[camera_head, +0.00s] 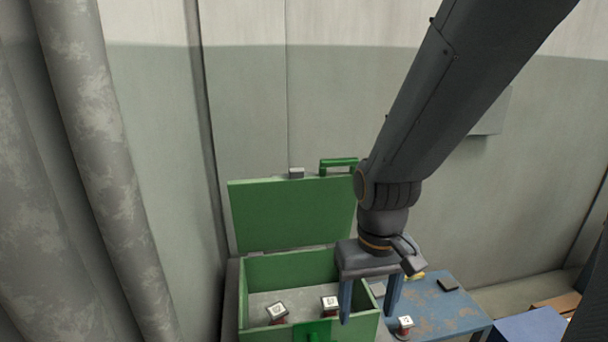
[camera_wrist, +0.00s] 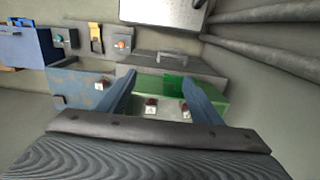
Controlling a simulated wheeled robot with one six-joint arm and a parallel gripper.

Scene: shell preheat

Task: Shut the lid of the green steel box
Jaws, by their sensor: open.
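The green steel box (camera_head: 254,333) stands at the lower middle of the head view, its lid (camera_head: 290,215) raised upright at the back. A green handle (camera_head: 338,162) sits on the lid's top edge. Two small items with white tops, one on the left (camera_head: 278,311) and one on the right (camera_head: 329,302), are inside the box. My gripper (camera_head: 368,314) is open, pointing down at the box's right side, with nothing seen between its fingers. In the wrist view the fingers (camera_wrist: 160,92) frame part of the green box (camera_wrist: 150,88).
A worn blue table (camera_head: 440,300) lies right of the box, holding a small white-topped item (camera_head: 405,323) and a dark block (camera_head: 448,284). A blue bin (camera_head: 530,328) is at the lower right. Thick grey pipes (camera_head: 105,170) rise on the left. A wall is close behind.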

